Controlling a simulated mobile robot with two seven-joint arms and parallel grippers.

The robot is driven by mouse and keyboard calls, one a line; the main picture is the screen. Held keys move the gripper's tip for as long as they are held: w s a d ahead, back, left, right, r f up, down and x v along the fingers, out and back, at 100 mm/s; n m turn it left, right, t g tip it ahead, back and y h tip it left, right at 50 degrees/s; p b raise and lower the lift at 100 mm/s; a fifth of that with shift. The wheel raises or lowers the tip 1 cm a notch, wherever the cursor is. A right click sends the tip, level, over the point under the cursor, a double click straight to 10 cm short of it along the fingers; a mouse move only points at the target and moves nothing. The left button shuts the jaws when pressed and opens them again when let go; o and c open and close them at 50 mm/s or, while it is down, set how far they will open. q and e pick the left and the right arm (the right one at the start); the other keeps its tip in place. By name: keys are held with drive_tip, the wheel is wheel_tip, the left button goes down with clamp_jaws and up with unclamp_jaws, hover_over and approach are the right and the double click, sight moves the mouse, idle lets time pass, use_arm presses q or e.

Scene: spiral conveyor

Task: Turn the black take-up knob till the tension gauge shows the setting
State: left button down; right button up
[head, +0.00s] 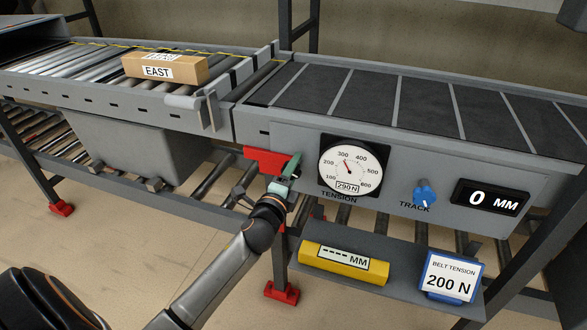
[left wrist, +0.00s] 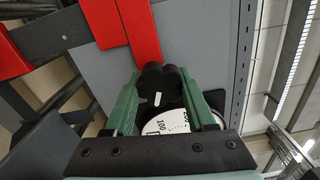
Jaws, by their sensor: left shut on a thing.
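The black take-up knob (left wrist: 158,84), with a white mark on it, sits between the green fingers of my left gripper (left wrist: 165,100) in the left wrist view. The gripper is shut on it. In the head view my left gripper (head: 287,178) is at the panel, left of the tension gauge (head: 352,168), and hides most of the knob. The gauge's red needle points up and left near 300; its small window seems to read 290 N. A card in a blue holder (head: 450,277) says BELT TENSION 200 N. My right gripper is not in view.
A red bar (head: 265,160) is beside the knob. The blue TRACK knob (head: 425,194) and a display (head: 490,198) reading 0 MM are to the right. A yellow MM gauge block (head: 343,263) lies on the shelf below. A box marked EAST (head: 165,68) is on the rollers.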

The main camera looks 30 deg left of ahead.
use_arm(q)
drive_tip(key=n, duration=0.3)
drive_tip(key=shift+r+n+p, duration=0.15)
drive_tip(key=shift+n+p, duration=0.25)
drive_tip(key=n+p, duration=0.1)
drive_tip(key=n, duration=0.1)
drive_tip(key=shift+n, duration=0.3)
drive_tip(key=n+p, duration=0.1)
drive_tip(key=n, duration=0.1)
drive_tip(key=shift+n, duration=0.9)
drive_tip(key=shift+a, duration=0.1)
drive_tip(key=shift+c, duration=1.1)
unclamp_jaws()
drive_tip(key=shift+s+p, duration=0.2)
drive_tip(key=shift+p, duration=0.1)
